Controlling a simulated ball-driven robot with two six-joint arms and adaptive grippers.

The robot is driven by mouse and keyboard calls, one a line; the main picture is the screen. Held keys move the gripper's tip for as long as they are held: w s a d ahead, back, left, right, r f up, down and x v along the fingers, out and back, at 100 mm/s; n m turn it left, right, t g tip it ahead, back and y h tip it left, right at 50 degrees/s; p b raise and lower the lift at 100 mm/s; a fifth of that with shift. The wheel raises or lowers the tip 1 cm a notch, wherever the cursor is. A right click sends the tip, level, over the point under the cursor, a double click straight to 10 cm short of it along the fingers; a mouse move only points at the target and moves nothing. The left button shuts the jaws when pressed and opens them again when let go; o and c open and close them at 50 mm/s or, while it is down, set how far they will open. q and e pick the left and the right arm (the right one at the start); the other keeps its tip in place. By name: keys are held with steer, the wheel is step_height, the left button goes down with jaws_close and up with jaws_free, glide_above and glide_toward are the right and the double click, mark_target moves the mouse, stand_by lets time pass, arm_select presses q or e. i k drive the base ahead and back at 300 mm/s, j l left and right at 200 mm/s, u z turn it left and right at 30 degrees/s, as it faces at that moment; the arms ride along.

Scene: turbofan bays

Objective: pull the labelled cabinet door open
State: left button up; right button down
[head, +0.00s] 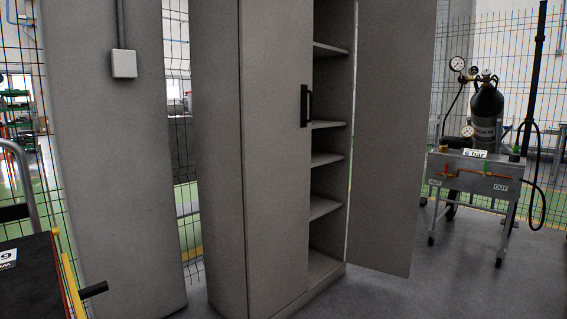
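A tall grey cabinet (218,130) stands in the middle of the head view, seen at an angle. Its left door (277,190) is shut and carries a black vertical bar handle (306,106) near its right edge. Its right door (388,130) stands wide open, swung out to the right. Bare shelves (328,125) show in the opening. I see no label on either door; the cabinet's top is cut off by the picture edge. Neither of my grippers is in view.
A grey pillar (108,160) with a small white box stands left of the cabinet. A dark cart (35,285) is at the lower left. A steel trolley (475,172) with a black gas cylinder (486,108) stands at the right. Floor (440,285) before the open door is clear.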

mark_target(275, 37)
steer(key=i+l, duration=0.15)
steer(key=l, duration=0.15)
steer(key=i+l+u, duration=0.1)
steer(key=l, duration=0.25)
steer(key=i+l, duration=0.25)
steer(key=i+l+u, duration=0.15)
steer(key=i, duration=0.25)
steer(key=i+l+u, duration=0.15)
steer(key=i, duration=0.2)
steer(key=i+l+u, duration=0.15)
steer(key=i+l, duration=0.15)
steer(key=i, duration=0.1)
